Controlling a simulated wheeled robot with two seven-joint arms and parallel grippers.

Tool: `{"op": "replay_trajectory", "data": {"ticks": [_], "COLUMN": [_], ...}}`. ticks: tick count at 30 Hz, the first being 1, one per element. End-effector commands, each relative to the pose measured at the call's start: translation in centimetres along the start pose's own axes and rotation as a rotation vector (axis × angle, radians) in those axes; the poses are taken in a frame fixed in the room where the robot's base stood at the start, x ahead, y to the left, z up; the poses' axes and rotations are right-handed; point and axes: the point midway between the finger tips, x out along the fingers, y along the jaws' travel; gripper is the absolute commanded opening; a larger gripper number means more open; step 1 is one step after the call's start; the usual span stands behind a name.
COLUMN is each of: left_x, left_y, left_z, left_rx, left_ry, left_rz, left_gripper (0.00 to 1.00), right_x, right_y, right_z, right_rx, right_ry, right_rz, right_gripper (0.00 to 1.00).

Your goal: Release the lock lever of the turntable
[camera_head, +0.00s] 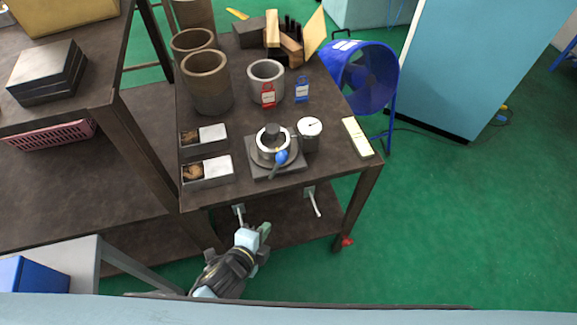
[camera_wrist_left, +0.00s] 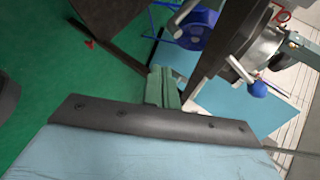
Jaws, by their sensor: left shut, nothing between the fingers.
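The turntable (camera_head: 262,168) sits on a square grey base near the front of the dark table, with a round metal chuck (camera_head: 273,143) on top. A lever with a blue knob (camera_head: 281,157) points toward the table's front edge; the blue knob also shows in the left wrist view (camera_wrist_left: 258,88). My left gripper (camera_head: 264,232) is shut and empty, with green fingers, in front of the table's front edge, apart from the lever. Its fingers show in the left wrist view (camera_wrist_left: 162,87). My right gripper is not in view.
Two pale handles stick out at the table front, one left (camera_head: 240,214) and one right (camera_head: 314,202). A white-faced gauge (camera_head: 309,134) stands right of the turntable. Parts bins (camera_head: 208,172) lie left, and cylinders (camera_head: 207,84) stand behind. A blue fan (camera_head: 362,77) stands beyond the table.

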Motion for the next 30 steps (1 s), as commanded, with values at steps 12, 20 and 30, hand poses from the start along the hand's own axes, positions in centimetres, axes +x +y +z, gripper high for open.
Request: {"op": "replay_trajectory", "data": {"ticks": [12,20,30], "left_x": [-3.9,-3.9,-0.1], "left_y": [-12.9,-12.9,-14.0], "left_z": [-6.1,-6.0,-6.5], "left_rx": [0.417,0.415,0.413], "left_ry": [0.055,0.055,0.054], "left_rz": [-0.307,-0.306,-0.308], "left_gripper": [0.00,0.00,0.00], "right_x": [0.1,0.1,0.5], "right_y": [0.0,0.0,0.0], "right_z": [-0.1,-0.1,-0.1], "right_rx": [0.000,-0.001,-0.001], "right_ry": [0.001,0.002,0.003], "right_rz": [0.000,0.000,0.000], "right_gripper": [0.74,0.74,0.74]}}
